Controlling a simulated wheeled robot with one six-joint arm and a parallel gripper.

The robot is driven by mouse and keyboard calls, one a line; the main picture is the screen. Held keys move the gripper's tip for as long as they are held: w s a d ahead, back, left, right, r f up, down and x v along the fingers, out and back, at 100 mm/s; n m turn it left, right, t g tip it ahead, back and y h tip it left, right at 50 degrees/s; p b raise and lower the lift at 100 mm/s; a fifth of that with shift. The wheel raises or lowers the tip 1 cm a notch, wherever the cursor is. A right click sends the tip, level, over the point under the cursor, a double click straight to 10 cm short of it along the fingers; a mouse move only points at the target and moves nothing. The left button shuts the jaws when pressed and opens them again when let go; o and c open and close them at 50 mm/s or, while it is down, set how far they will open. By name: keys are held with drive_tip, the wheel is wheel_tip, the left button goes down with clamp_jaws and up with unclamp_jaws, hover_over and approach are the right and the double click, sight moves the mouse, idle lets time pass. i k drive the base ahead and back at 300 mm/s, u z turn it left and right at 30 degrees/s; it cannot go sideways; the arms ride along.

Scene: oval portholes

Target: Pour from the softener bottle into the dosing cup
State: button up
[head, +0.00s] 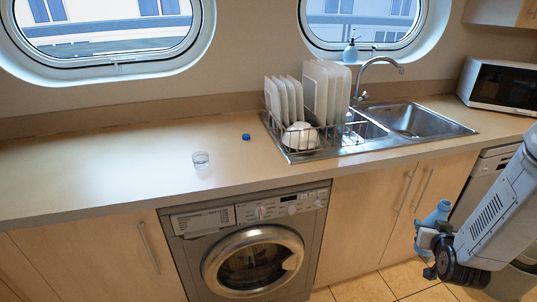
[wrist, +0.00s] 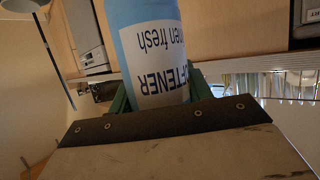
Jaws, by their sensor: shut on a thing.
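The softener bottle (wrist: 155,50) is light blue with a white label reading "SOFTENER"; its label shows upside down in the wrist view. My gripper (head: 430,238) is shut on the bottle, which also shows in the head view (head: 439,213). The bottle looks roughly upright, tilted a little, with its top narrowing upward. My gripper holds it in front of the cupboard doors, below the worktop's level in the picture. The dosing cup (head: 201,159) is small and clear, and stands upright on the worktop above the washing machine. My gripper is far to the right of the cup.
A blue cap (head: 246,137) lies on the worktop (head: 110,160) right of the cup. A dish rack (head: 290,143) with plates and a white bowl stands beside the sink (head: 415,118). A microwave (head: 500,85) is at far right. The worktop left of the cup is clear.

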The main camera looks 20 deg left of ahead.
sight(201, 161)
drive_tip(key=k, duration=0.75)
drive_tip(key=u, duration=1.15)
drive_tip(key=i, duration=0.5)
